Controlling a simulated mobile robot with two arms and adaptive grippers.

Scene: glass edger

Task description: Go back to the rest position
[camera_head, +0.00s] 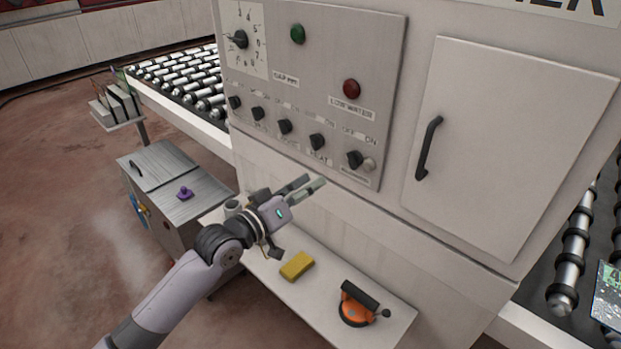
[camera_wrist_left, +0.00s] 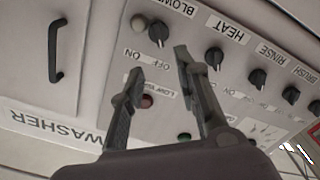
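My left gripper (camera_head: 308,187) is in front of the washer's control panel (camera_head: 388,75), below its row of knobs, with nothing between its fingers. In the left wrist view the two fingers of the left gripper (camera_wrist_left: 158,62) stand apart, pointing toward the panel near the blower knob (camera_wrist_left: 158,33). The gripper looks clear of the panel, though the exact gap cannot be told. The same blower knob shows in the head view (camera_head: 355,159), right of the fingertips. My right gripper is in neither view.
Below the panel, a white shelf (camera_head: 328,291) holds a yellow sponge (camera_head: 297,265) and an orange suction cup tool (camera_head: 354,308). A metal cabinet (camera_head: 178,185) stands left, near a roller conveyor (camera_head: 185,80). A cabinet door (camera_head: 510,145) with a black handle (camera_head: 428,148) is at right.

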